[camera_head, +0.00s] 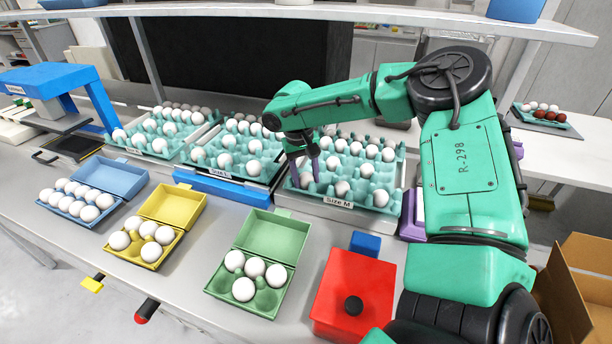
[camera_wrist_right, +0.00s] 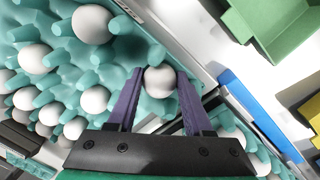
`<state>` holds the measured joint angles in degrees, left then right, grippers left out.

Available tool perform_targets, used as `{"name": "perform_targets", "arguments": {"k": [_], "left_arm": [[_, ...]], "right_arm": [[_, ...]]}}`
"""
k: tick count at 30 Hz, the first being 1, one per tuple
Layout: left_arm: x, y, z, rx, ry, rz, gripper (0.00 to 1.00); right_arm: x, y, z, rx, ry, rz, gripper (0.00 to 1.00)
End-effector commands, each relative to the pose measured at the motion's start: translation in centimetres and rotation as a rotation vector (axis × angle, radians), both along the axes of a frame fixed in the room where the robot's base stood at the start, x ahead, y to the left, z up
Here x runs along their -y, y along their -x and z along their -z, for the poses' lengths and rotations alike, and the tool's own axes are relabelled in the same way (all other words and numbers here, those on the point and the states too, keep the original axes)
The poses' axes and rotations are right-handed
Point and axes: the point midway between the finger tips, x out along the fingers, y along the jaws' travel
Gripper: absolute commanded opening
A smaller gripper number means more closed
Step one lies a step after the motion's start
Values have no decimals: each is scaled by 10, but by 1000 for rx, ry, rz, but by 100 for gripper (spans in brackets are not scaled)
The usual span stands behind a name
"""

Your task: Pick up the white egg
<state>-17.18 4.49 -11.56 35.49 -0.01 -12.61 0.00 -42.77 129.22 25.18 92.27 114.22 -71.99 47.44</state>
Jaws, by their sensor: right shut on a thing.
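My right gripper (camera_head: 304,170) reaches down at the front left corner of the teal tray labelled Size M (camera_head: 362,203). In the right wrist view its purple fingers (camera_wrist_right: 158,88) are shut on a white egg (camera_wrist_right: 160,79), one finger on each side. The egg is at the tray's edge; I cannot tell whether it still touches its cup. Other white eggs, such as this one (camera_wrist_right: 92,24), sit in the tray's cups around it. The arm hides part of the tray in the head view. My left gripper is not in view.
An open green carton (camera_head: 272,235) with several eggs stands in front, beside a red box (camera_head: 355,290) with a black knob. A yellow carton (camera_head: 172,205) and a blue carton (camera_head: 112,176), both with eggs, stand farther left. More egg trays line the back.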

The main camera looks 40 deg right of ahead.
Motion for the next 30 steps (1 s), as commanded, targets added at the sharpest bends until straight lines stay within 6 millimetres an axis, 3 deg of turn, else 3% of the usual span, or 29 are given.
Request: {"name": "perform_targets", "arguments": {"k": [5, 8, 14, 18, 21, 25, 30], "left_arm": [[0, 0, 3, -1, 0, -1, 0], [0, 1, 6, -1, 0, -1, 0], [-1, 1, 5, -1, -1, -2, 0], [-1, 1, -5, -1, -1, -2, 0], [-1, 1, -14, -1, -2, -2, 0], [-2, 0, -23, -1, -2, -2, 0], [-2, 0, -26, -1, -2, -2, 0]], "right_arm": [[0, -1, -22, 6, 0, 0, 36], [0, -2, -51, 9, 0, 0, 36], [0, -2, -139, 10, 1, 2, 36], [0, -1, -201, 6, 1, 1, 36], [0, -1, -236, 4, 0, 2, 36], [0, -1, -266, 2, 0, 1, 36], [0, 0, -278, 0, -1, 0, 36]]}}
